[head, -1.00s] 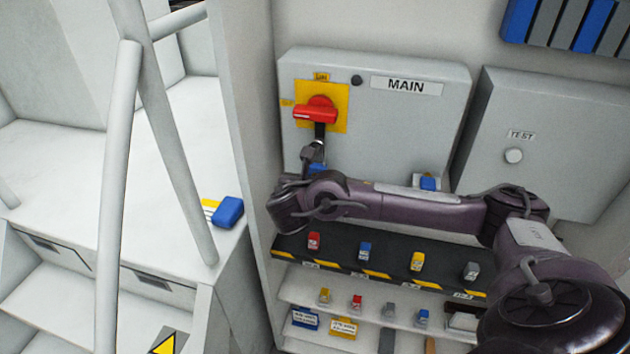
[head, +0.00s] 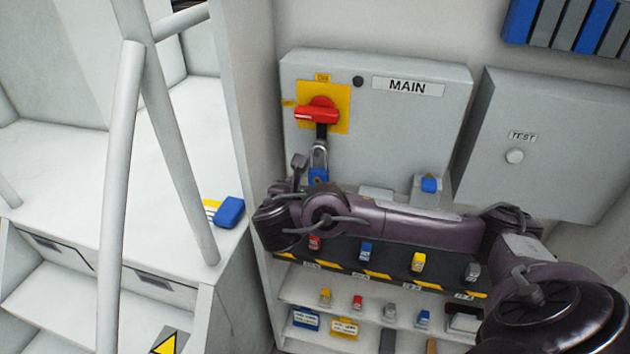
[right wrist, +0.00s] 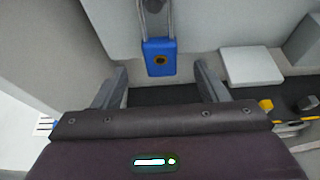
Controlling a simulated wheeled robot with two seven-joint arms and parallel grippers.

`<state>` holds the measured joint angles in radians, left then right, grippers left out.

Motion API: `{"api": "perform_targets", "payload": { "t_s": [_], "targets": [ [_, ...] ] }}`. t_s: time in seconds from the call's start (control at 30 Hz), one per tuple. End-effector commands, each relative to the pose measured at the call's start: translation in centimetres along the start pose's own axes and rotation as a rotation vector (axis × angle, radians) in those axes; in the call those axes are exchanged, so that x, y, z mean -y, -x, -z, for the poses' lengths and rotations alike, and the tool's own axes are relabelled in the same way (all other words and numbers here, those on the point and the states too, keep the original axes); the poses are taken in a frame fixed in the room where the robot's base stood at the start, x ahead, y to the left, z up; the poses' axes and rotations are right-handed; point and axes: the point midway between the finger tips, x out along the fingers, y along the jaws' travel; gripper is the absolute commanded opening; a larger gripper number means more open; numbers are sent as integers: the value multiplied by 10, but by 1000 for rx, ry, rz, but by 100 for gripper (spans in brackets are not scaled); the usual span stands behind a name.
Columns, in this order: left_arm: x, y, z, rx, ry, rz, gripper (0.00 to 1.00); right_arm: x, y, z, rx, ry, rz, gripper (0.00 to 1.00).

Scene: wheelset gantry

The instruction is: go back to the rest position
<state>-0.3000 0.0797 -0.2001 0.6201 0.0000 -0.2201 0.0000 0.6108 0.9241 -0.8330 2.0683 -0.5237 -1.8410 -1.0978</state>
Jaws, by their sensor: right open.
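My right gripper (head: 300,168) is in front of the lower left of the MAIN box (head: 410,130). In the right wrist view the right gripper (right wrist: 160,74) has its fingers spread wide with nothing between them. A blue padlock (head: 318,175) hangs by its shackle below the red switch handle (head: 316,113) on its yellow plate. In the right wrist view the padlock (right wrist: 159,57) is beyond the fingertips, apart from them. My left gripper is not in view.
A TEST box (head: 550,150) stands to the right. Below my arm is a striped shelf (head: 340,262) with several small coloured locks, and a lower shelf (head: 300,285) with more. A pale handrail (head: 120,170) and steps are at the left. A blue item (head: 229,211) lies on the ledge.

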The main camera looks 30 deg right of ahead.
Motion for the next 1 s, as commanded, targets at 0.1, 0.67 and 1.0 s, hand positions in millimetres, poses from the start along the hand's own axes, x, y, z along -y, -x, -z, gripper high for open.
{"api": "perform_targets", "payload": {
  "t_s": [0.1,0.67,1.0],
  "targets": [
    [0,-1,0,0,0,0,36,0,11,0,-1,-1,-1,67],
    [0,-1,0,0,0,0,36,0,15,0,1,0,1,67],
    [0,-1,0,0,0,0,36,-25,-41,102,-303,-265,20,67]
  ]
}}
